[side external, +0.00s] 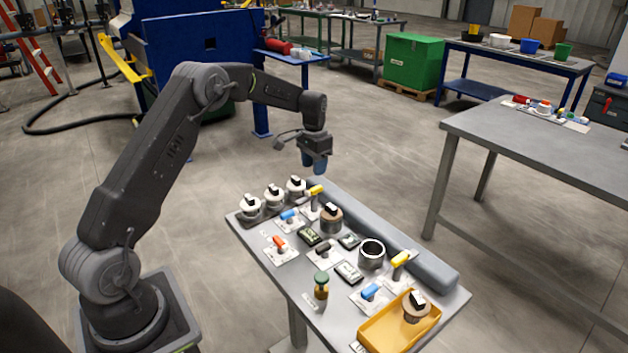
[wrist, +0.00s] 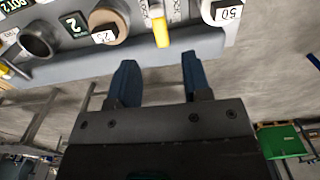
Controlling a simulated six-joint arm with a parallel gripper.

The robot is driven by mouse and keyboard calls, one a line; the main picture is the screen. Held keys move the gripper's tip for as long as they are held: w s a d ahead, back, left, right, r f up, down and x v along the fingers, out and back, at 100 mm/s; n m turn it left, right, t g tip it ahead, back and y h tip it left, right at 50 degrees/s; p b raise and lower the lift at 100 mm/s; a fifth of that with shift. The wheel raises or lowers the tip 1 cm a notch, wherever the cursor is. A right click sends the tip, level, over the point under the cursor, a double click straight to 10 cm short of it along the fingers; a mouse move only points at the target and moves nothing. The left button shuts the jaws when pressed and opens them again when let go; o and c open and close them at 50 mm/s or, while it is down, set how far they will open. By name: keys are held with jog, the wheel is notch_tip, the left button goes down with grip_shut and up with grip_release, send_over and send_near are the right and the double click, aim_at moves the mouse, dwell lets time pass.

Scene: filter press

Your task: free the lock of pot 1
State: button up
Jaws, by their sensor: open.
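My gripper (side external: 314,165) is open and empty, raised above the bench's far left end; its two blue fingers show in the wrist view (wrist: 157,78). A yellow lever (side external: 316,190) stands just below it, beside a brown cylinder (side external: 331,215) with a block on top. The wrist view shows the same yellow lever (wrist: 160,32) and the brown cylinder (wrist: 107,20), its block marked 25. An open dark ring-shaped pot (side external: 371,254) has a second yellow lever (side external: 401,260) beside it. No pot 1 label is readable.
Three white pieces with dark blocks (side external: 273,196) stand at the left end. Blue (side external: 288,215), orange (side external: 279,243) and black (side external: 322,248) handles sit on white plates. A grey beam (side external: 420,266) lines the far edge.

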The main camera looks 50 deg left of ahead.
notch_tip(320, 180, up, 6)
jog(key=shift+r, duration=0.1)
dwell(0.4)
jog(key=s+d+r+t, duration=0.3)
jog(key=s+d+r, duration=1)
jog(key=d+r, duration=0.1)
jog(key=s+d+f+t, duration=0.1)
jog(key=s+d, duration=0.3)
jog(key=s, duration=0.5)
jog(key=s+d+f+t, duration=0.1)
jog(key=s+d, duration=0.3)
jog(key=s, duration=0.6)
jog(key=shift+s+f+t, duration=0.25)
jog(key=shift+f+t, duration=0.05)
jog(key=shift+f, duration=0.25)
